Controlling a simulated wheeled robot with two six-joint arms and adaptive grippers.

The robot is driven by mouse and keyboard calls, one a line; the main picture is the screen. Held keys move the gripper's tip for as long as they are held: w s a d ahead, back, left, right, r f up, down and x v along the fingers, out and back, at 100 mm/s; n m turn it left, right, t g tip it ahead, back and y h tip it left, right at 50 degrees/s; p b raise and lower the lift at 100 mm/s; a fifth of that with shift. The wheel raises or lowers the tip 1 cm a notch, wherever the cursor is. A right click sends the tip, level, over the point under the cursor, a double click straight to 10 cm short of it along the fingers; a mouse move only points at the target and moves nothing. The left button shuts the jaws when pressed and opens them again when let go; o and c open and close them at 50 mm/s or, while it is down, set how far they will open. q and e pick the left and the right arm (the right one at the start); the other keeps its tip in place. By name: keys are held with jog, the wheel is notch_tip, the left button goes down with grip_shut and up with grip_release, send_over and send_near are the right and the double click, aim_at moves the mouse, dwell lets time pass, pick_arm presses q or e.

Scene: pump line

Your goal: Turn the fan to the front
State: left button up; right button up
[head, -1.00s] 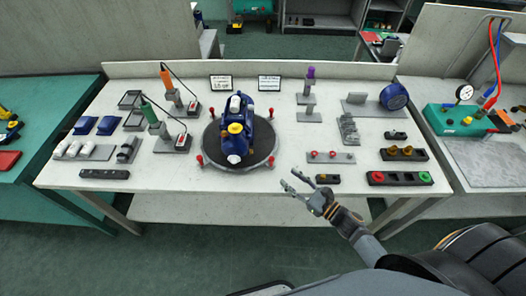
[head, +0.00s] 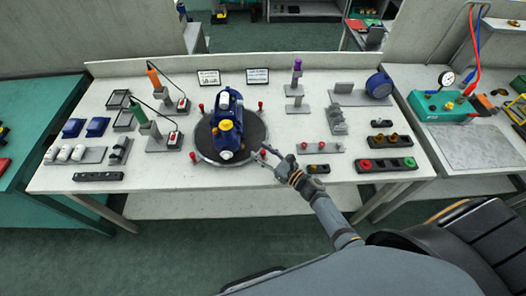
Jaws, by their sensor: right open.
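A blue pump (head: 227,112) with a yellow cap and a white end toward me stands on a round dark turntable (head: 253,133) in the head view. Several red knobs stand around the turntable's rim, one of them at front right (head: 263,155). I cannot clearly make out a fan on the pump; its far side is hidden. My right gripper (head: 269,157) is open and empty, its fingers pointing at the turntable's front right edge, close to that red knob. I cannot tell whether it touches the knob. My left gripper is not in view.
Left of the turntable stand tools in holders (head: 150,128) and small trays. To its right are a rack with red-topped pieces (head: 320,147), a purple-topped post (head: 297,85) and a round blue part (head: 379,85). The bench's front strip is mostly clear.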

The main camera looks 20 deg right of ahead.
grip_shut()
jog(key=shift+a+f, duration=0.1)
dwell(0.5)
